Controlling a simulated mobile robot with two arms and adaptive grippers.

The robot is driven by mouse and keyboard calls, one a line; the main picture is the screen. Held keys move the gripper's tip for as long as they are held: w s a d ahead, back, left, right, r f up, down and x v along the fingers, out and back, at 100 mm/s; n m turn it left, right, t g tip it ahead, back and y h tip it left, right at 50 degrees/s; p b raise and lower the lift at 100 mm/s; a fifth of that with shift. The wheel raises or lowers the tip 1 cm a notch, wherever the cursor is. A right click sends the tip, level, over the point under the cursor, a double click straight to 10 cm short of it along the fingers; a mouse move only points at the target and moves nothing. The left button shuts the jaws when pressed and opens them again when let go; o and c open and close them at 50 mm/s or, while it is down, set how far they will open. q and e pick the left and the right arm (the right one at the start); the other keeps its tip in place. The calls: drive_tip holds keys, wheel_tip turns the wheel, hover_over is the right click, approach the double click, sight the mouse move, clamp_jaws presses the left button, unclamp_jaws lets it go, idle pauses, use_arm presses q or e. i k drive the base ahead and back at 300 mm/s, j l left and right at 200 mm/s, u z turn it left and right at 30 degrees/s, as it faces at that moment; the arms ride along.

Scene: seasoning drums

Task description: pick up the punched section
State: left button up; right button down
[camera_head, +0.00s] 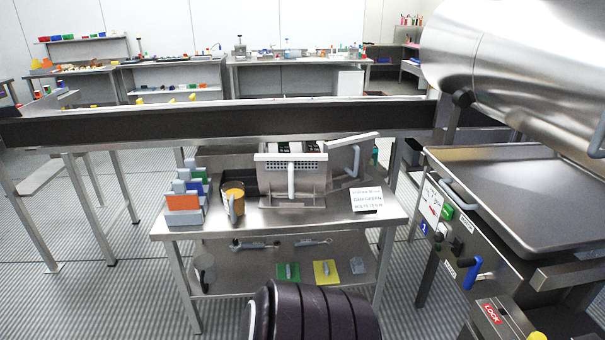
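A metal section with rows of punched holes (306,166) is on the front of a steel box-like unit (290,183) on the small steel table. A light grey upright handle stands in front of its middle. I cannot tell whether the punched section is separate from the unit. Neither of my grippers shows in the head view.
The small steel table (240,223) also holds a rack with orange, green and blue pieces (184,207), a cup of orange stuff (234,197) and a white sign (366,199). Wrenches and pads lie on its lower shelf. A large steel drum (520,65) overhangs a tray machine (525,185) at right.

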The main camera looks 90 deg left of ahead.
sight(290, 175)
drive_tip(key=u, duration=2.85)
drive_tip(key=i+u, duration=0.1)
